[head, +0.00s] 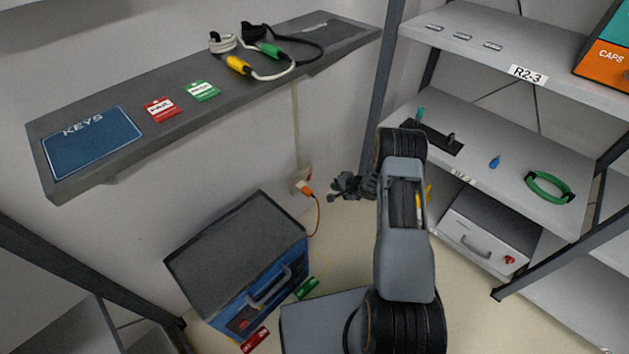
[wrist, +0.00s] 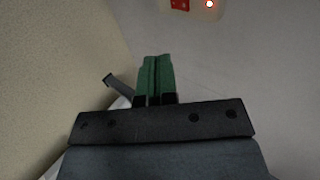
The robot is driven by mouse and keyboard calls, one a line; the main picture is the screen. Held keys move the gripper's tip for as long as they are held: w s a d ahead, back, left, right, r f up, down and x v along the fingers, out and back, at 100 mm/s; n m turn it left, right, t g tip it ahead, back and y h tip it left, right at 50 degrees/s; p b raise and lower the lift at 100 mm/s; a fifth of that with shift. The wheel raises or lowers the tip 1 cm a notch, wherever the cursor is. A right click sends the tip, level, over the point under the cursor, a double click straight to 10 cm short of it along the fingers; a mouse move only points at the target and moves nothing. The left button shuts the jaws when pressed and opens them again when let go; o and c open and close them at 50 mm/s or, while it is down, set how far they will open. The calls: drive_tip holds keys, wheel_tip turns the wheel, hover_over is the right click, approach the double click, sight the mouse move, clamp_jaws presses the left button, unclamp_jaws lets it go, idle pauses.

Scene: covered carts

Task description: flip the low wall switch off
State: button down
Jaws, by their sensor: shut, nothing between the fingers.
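A pale wall plate (wrist: 194,10) is at the top edge of the wrist view, partly cut off. In the head view my gripper (head: 337,184) is right of a low wall fitting (head: 295,177) with an orange plug (head: 306,189). I cannot make out the switch there.
A blue case (head: 255,285) with a dark lid stands on the floor below the fitting. An orange cord (head: 318,215) hangs from the plug. A wall shelf (head: 150,140) overhangs at left. A rack (head: 500,150) with a white box (head: 485,235) stands at right.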

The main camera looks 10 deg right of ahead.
drive_tip(key=b, duration=0.6)
approach(310, 178)
drive_tip(key=x, duration=0.4)
drive_tip(key=f+x, duration=0.1)
drive_tip(key=x, duration=0.1)
drive_tip(key=shift+s+d, duration=0.1)
drive_tip(key=shift+s, duration=0.25)
drive_tip(key=shift+w+a+r+b, duration=0.2)
drive_tip(key=shift+w+a+b, duration=0.1)
drive_tip(key=shift+w, duration=0.15)
drive_tip(key=shift+r, duration=0.1)
